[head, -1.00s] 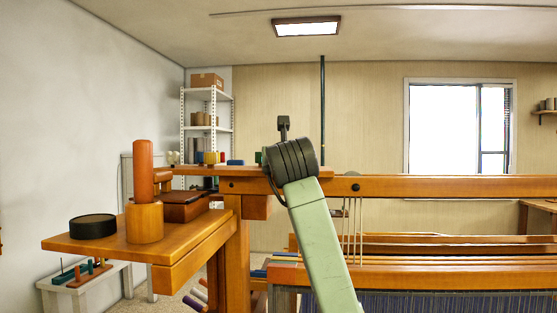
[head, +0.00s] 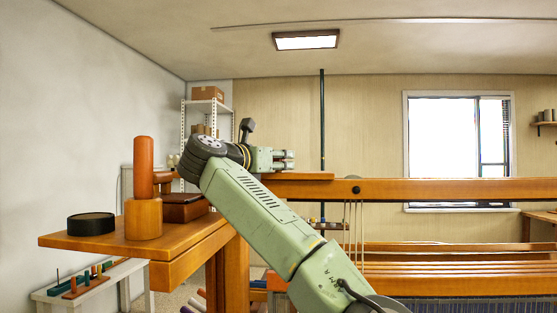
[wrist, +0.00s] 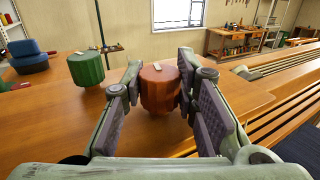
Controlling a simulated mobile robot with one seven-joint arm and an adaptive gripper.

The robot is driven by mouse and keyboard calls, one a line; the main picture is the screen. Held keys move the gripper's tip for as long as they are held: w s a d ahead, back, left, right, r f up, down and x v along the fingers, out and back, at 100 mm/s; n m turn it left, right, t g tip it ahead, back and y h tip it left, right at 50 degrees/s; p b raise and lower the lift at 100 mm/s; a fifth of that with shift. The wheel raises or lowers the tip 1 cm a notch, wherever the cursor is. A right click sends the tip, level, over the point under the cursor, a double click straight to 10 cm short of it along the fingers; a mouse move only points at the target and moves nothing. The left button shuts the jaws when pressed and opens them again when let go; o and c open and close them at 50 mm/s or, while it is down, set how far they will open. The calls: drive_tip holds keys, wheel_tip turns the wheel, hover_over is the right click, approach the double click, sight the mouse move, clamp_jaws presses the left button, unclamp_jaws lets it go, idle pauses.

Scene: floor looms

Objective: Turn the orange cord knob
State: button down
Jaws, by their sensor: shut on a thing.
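The orange cord knob (wrist: 159,90) is a reddish, faceted knob with a small pale mark on top. It stands on a wooden surface, in the middle of the wrist view. My gripper (wrist: 163,82) has one finger on each side of the knob and is shut on it. In the head view my gripper (head: 284,159) points right above the wooden frame, and I cannot make out the knob there. A green knob (wrist: 86,69) stands to the left of the orange one, and a blue knob (wrist: 30,58) is farther left.
A wooden loom beam (head: 440,188) runs to the right. A wooden shelf (head: 90,243) at left holds a black round tin (head: 91,225) and an orange cylinder (head: 143,166). In the wrist view, slats (wrist: 270,100) lie right of my gripper.

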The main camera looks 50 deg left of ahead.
drive_tip(key=shift+m+h, duration=0.4)
drive_tip(key=shift+h, duration=0.2)
drive_tip(key=c, duration=1.2)
unclamp_jaws()
drive_tip(key=shift+c, duration=0.2)
drive_tip(key=shift+f, duration=0.1)
